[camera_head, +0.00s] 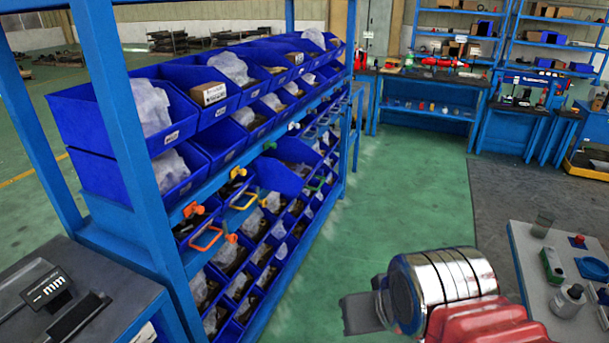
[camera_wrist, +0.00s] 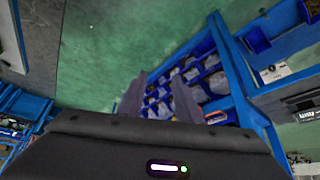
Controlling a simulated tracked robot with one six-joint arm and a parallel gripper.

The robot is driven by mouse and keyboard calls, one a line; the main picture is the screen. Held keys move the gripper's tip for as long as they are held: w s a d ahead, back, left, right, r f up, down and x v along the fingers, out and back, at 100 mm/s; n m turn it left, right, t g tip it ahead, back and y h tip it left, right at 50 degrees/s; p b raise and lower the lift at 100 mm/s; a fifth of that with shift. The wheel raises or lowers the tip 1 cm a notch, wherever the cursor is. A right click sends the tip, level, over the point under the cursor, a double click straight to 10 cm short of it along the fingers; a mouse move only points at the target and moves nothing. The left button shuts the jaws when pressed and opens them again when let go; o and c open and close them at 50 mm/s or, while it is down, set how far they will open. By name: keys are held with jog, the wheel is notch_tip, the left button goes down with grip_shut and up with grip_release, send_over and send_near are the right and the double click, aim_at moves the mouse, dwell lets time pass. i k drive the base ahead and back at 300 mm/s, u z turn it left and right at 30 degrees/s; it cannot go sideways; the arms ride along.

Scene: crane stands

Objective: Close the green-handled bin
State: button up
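A blue rack (camera_head: 108,95) on the left holds rows of blue bins. A green handle (camera_head: 314,184) shows small on its middle row, toward the far end. Beside it a blue bin (camera_head: 280,178) appears to stick out from the row with its side showing; I cannot tell for sure that the green handle belongs to it. My gripper (camera_head: 362,312) is low over the floor, right of the rack and well apart from the handle. In the wrist view its two fingers (camera_wrist: 156,88) are apart with nothing between them. No green handle can be made out there.
Orange (camera_head: 206,239) and yellow (camera_head: 243,201) handles stick out nearer on the rack. A grey table (camera_head: 530,265) with bottles stands at the right. A dark bench (camera_head: 75,305) is at the near left. Green floor (camera_head: 420,205) is free between rack and table.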

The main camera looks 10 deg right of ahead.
aim_at(287, 169)
jog(key=k, duration=0.65)
jog(key=z, duration=0.4)
jog(key=i, duration=1.7)
jog(key=u, duration=0.55)
